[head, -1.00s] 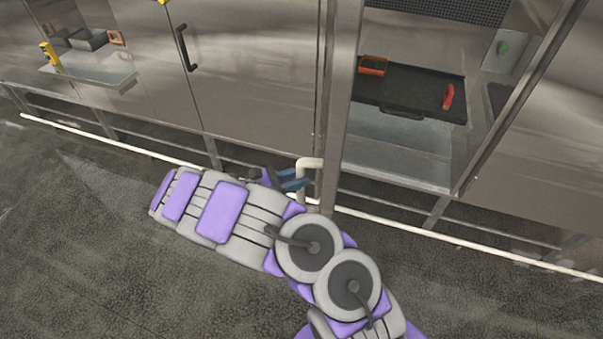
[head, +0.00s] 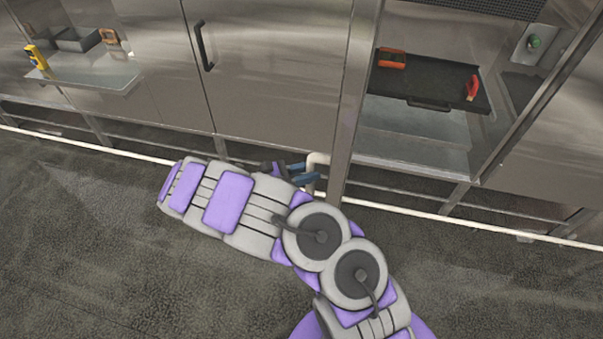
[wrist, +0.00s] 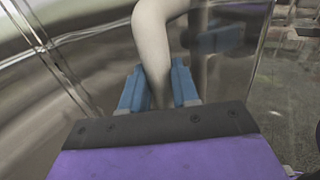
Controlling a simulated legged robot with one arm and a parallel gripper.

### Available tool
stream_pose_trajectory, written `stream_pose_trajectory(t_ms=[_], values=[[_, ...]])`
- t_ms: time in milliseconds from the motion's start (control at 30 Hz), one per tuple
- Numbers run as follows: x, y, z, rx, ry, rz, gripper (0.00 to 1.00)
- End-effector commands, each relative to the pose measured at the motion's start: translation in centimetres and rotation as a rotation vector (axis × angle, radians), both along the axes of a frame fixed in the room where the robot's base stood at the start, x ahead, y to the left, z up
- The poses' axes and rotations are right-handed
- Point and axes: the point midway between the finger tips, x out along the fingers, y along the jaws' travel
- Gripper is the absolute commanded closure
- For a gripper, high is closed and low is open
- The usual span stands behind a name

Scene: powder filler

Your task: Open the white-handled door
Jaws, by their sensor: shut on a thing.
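The white handle (head: 316,160) is at the lower part of the steel frame, near the middle of the head view. My gripper (head: 303,174) has its blue fingers at the handle, and my arm hides part of that spot. In the wrist view the white handle (wrist: 155,50) runs down between the two blue fingers of my gripper (wrist: 160,90), which are shut on it. A steel door panel (head: 265,70) with a black handle (head: 203,45) is left of the frame post. I cannot tell how far the white-handled door stands open.
An open bay to the right holds a black tray (head: 430,78), an orange-red box (head: 391,58) and a red item (head: 472,88). A shelf (head: 90,72) with small items is at the left. Low rails run along the base. The grey floor in front is clear.

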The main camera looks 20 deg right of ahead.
Motion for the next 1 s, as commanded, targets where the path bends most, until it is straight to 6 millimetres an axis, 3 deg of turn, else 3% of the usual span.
stream_pose_trajectory(t_ms=[500,533,767,1000], values=[[0.3,-0.1,0.1,-0.001,-0.003,0.009,1.0],[0.3,0.0,0.1,-0.001,-0.003,0.009,0.68],[0.2,0.4,0.1,-0.004,-0.002,0.008,0.48],[0.2,1.1,0.0,-0.009,-0.001,0.009,0.48]])
